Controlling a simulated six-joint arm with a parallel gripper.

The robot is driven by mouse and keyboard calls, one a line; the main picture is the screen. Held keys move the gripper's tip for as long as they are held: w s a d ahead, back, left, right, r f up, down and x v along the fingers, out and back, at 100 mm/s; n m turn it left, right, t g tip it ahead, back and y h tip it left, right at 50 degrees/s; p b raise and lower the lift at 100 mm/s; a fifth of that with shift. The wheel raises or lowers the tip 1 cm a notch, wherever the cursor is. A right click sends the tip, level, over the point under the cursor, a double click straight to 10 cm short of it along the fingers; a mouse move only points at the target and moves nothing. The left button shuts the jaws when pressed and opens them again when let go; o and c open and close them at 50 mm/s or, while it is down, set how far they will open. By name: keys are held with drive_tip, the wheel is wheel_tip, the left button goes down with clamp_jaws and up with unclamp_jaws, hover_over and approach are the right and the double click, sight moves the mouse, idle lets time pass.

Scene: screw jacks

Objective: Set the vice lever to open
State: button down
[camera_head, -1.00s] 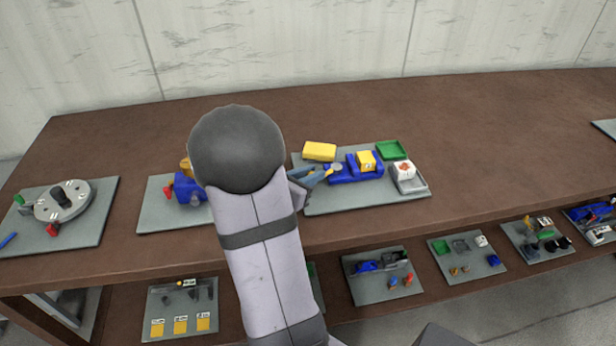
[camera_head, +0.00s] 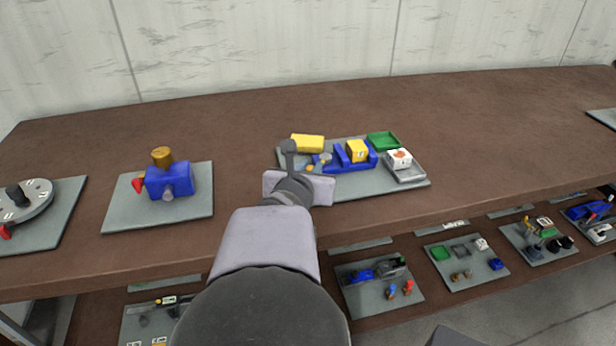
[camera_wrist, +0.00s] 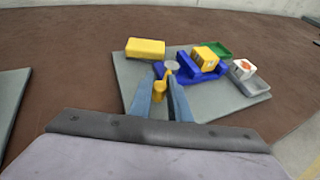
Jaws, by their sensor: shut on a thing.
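The blue vice (camera_head: 345,162) stands on a grey board (camera_head: 390,186) and holds a yellow block (camera_head: 357,151) between its jaws. It also shows in the wrist view (camera_wrist: 208,75). At its left end are a round grey part (camera_wrist: 172,66) and the yellow vice lever (camera_wrist: 167,74). My gripper (camera_wrist: 166,80) is at this end, its two blue-grey fingers close together and shut on the lever. A yellow knob shows between the fingers, lower down. In the head view my wrist hides most of the gripper, and only a bit of yellow lever (camera_head: 309,168) shows.
On the same board are a yellow block (camera_head: 307,143), a green tray (camera_head: 384,141) and a grey tray (camera_head: 408,176) with a white cube (camera_head: 399,159). A blue device (camera_head: 170,181) stands on another board to the left. Bare brown table lies behind.

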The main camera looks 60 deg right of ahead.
drive_tip(key=shift+s+t+b, duration=0.1)
drive_tip(key=shift+t+b, duration=0.2)
drive_tip(key=shift+b, duration=0.25)
drive_tip(key=c, duration=1.7)
unclamp_jaws()
drive_tip(key=shift+f, duration=0.1)
drive_tip(key=shift+o, duration=0.2)
wheel_tip(320, 180, up, 10)
drive_tip(key=p, duration=1)
